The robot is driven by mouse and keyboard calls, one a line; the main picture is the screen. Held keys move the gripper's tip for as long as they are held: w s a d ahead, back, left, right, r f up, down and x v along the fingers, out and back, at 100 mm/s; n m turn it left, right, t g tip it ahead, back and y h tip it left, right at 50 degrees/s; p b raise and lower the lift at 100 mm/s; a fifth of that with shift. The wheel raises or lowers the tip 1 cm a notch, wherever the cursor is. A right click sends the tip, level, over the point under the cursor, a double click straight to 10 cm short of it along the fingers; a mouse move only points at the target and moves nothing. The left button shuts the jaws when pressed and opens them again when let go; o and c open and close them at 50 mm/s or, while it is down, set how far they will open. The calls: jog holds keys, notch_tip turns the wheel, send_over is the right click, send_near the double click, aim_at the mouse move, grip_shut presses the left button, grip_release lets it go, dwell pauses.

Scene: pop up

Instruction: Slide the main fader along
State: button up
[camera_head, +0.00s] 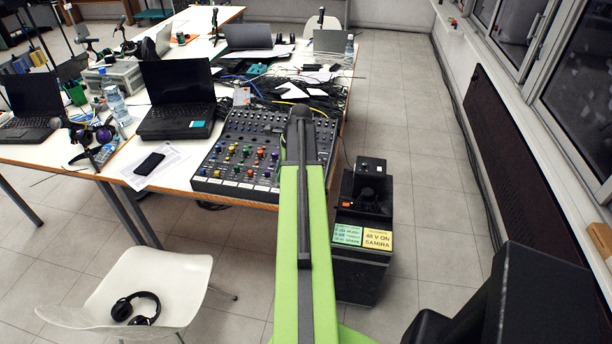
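The audio mixer (240,146) lies on the near edge of the white table, with rows of coloured knobs and buttons. I cannot pick out the main fader at this size. My green arm reaches up the picture from the bottom middle, and its dark end (301,114) overlaps the mixer's right part, hiding some of it. I cannot make out separate fingertips there, or whether the end touches the mixer.
A laptop (177,88) stands left of the mixer, with a phone (149,164) nearer the edge. Cables clutter the table behind it. A black box unit (362,235) stands right of my arm. A white chair (150,280) holds headphones (137,307).

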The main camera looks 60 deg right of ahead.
jog(key=s+d+m, duration=0.4)
jog(key=s+d, duration=0.3)
jog(key=shift+t, duration=0.3)
jog(key=b+x, duration=0.8)
jog(key=x, duration=0.1)
jog(key=shift+w+f, duration=0.1)
jog(key=shift+a+r, duration=0.1)
jog(key=shift+r, duration=0.15)
jog(key=shift+c, duration=0.6)
grip_shut()
